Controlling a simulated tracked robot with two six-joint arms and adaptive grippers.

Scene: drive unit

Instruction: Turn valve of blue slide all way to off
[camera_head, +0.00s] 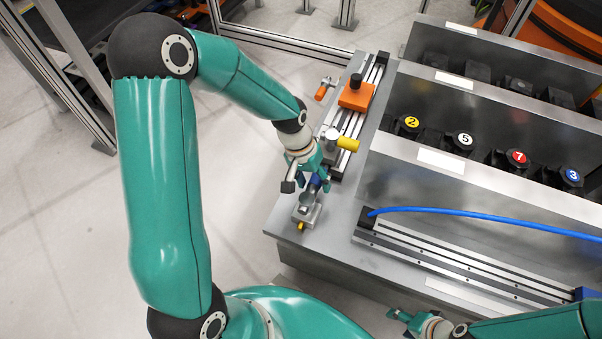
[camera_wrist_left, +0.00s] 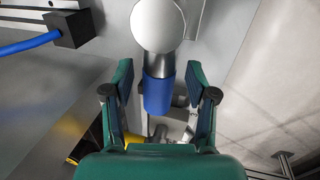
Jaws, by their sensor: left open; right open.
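The blue valve has a silver round knob (camera_head: 307,201) and a blue handle (camera_head: 315,184) and stands near the left edge of the metal table. In the left wrist view its silver knob (camera_wrist_left: 158,25) is at the top, and its blue handle (camera_wrist_left: 158,95) points down between my fingers. My left gripper (camera_head: 308,178) is open around the handle, with gaps visible on both sides. It also shows in the left wrist view (camera_wrist_left: 160,95). The blue slide block (camera_head: 586,294) is at the right end of the front rail. My right gripper (camera_head: 402,322) is open at the bottom, partly cut off.
An orange-handled valve (camera_head: 322,92) and orange slide block (camera_head: 356,97) are farther back. A blue hose (camera_head: 480,213) runs above the front rail (camera_head: 455,265). Numbered black parts fill the tray at right.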

